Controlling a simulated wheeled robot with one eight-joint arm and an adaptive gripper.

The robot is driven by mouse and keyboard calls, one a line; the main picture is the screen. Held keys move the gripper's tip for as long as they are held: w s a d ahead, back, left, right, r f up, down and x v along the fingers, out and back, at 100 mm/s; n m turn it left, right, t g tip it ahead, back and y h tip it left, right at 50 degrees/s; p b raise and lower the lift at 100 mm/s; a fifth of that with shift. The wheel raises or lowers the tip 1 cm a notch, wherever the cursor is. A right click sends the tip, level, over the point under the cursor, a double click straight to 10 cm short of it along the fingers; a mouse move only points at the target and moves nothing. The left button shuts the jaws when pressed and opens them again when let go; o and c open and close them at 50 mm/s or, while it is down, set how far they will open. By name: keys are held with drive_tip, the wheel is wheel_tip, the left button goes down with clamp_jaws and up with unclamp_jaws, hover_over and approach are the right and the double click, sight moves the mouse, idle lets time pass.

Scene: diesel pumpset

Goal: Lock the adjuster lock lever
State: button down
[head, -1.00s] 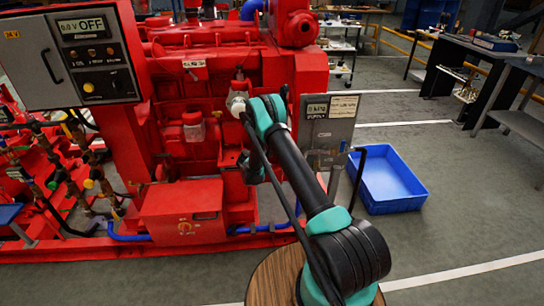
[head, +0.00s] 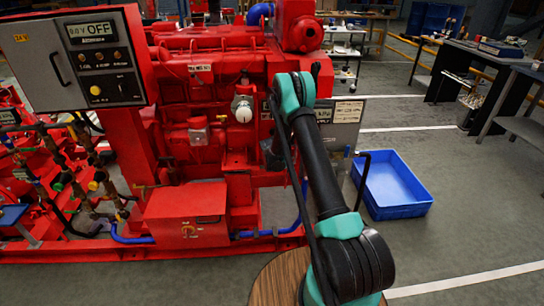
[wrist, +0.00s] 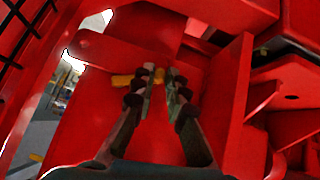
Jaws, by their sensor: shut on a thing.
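A small yellow lever (wrist: 122,80), which I take to be the adjuster lock lever, shows in the wrist view among red metal parts. My gripper (wrist: 158,76) has its two dark fingers reaching forward to it. The fingertips are close together and shut on the yellow lever, which sticks out to the left and shows between the tips. Its lock position cannot be read. In the head view the lever is hidden, and my gripper is mostly hidden behind my arm at the right end of the red engine (head: 205,75).
Red plates and brackets (wrist: 235,105) crowd the gripper, closely on the right. A grey control box (head: 75,60) stands at left and a red box (head: 186,213) low in front. A blue bin (head: 393,185) lies on the floor at right.

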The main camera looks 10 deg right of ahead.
drive_tip(key=shift+r, duration=0.1)
idle(0.5)
drive_tip(key=c, duration=1.5)
unclamp_jaws()
drive_tip(key=shift+c, duration=0.2)
drive_tip(key=v, duration=1.2)
drive_tip(key=shift+d, duration=0.15)
